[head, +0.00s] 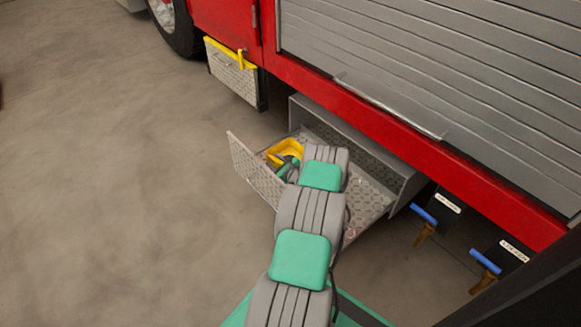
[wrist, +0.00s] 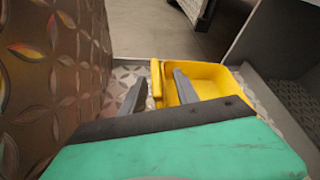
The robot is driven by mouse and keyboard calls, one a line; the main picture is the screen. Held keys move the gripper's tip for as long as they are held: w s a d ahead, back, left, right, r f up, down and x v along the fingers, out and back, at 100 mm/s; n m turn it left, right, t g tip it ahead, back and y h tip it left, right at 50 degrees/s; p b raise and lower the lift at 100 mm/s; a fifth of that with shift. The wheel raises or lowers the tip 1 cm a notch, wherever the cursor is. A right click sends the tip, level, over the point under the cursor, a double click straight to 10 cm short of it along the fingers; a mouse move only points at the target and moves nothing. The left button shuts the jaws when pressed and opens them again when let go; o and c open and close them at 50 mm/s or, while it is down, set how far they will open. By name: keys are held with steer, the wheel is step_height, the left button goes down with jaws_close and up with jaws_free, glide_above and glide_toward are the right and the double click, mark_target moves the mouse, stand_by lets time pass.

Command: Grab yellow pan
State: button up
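The yellow pan (head: 286,147) lies in the open drawer of diamond-pattern metal, near its left end wall. In the wrist view the pan (wrist: 215,78) is close ahead, its hollow facing up. My gripper (wrist: 160,78) is open, with the fingers well apart. One finger is left of the pan's near left wall and the other is over or inside its hollow, so that wall shows between them. I cannot tell whether either finger touches it. In the head view my arm hides part of the drawer and most of my gripper (head: 285,166).
The drawer (head: 365,207) pulls out beneath a red truck (head: 365,110) with a grey shutter. Its patterned wall (wrist: 50,75) stands close on the left in the wrist view. Blue-handled valves (head: 424,215) are at the right. Open floor (head: 110,190) lies at the left.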

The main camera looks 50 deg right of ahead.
steer(key=shift+x, duration=1.05)
steer(key=shift+s+f, duration=0.1)
jaws_close()
stand_by(0.4)
